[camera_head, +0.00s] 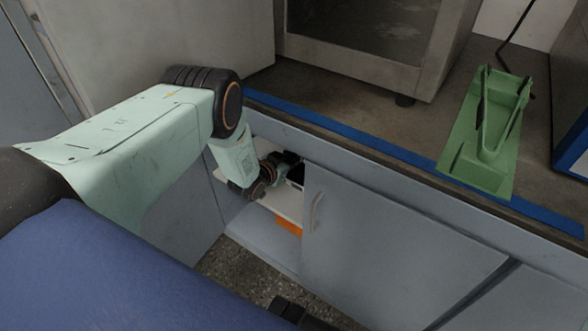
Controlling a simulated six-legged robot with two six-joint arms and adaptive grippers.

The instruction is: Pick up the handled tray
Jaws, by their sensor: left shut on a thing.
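My left arm reaches from the left into the open cabinet under the counter. My left gripper (284,161) is inside the opening, above a pale shelf (286,205), and is shut on a small dark thing with a light edge, which looks like the handled tray (297,174). Only a small part of it shows; the gripper and the cabinet door hide the rest, and I cannot make out its handle. I cannot tell whether it touches the shelf. My right gripper is not in view.
A grey cabinet door (390,240) with a handle stands right of the opening. An orange thing (288,226) lies below the shelf. The counter edge with blue tape (400,152) runs above my gripper. A green holder (487,140) and a large machine (365,40) stand on the counter.

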